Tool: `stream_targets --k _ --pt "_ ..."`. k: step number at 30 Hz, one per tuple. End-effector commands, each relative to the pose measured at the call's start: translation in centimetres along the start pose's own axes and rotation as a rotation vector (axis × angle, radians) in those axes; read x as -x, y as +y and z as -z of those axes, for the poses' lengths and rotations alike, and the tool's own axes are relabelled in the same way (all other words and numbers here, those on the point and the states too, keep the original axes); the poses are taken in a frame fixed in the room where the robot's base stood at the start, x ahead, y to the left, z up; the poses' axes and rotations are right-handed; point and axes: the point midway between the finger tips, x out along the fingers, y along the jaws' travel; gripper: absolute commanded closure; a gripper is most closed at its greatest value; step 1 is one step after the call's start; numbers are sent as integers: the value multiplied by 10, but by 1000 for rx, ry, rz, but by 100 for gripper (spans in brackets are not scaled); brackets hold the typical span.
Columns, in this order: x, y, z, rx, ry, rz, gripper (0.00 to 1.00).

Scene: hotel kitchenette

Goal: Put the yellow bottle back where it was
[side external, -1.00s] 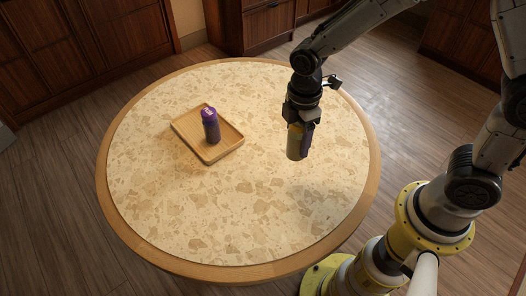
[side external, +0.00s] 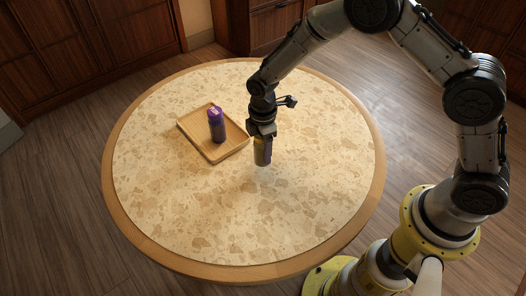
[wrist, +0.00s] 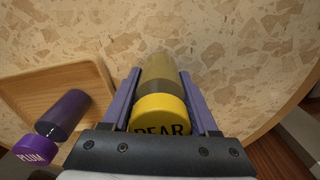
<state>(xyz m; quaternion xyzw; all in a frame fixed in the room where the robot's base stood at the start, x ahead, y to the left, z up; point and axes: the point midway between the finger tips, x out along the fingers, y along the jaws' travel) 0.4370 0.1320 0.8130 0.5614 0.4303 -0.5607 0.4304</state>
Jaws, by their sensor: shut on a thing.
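The yellow bottle (wrist: 160,108) is between the two purple-grey fingers of my gripper (wrist: 162,100) in the wrist view. Its yellow cap reads "PEAR" and its body looks see-through. In the side view my gripper (side external: 262,138) is shut on the yellow bottle (side external: 262,155), which hangs roughly upright over the table, just right of the tray. Whether its base touches the table is hard to tell. A purple bottle (side external: 217,128) stands upright on the wooden tray (side external: 195,127). In the wrist view, the purple bottle's cap (wrist: 36,150) reads "PLUM".
The round stone-patterned table (side external: 220,215) has a wooden rim (side external: 135,235). Its front and left areas are clear. The tray's right part is bare. Wooden cabinets (side external: 80,60) stand behind on the floor.

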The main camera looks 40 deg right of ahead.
Motion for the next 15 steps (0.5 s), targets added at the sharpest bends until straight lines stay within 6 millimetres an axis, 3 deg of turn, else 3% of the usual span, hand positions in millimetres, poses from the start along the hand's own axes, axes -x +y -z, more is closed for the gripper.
stream_targets --k 3,14,15 --pt "-14 0 0 0 -1 1 100" --pt "-18 0 0 0 0 -1 100" --pt "-19 0 0 0 0 0 38"
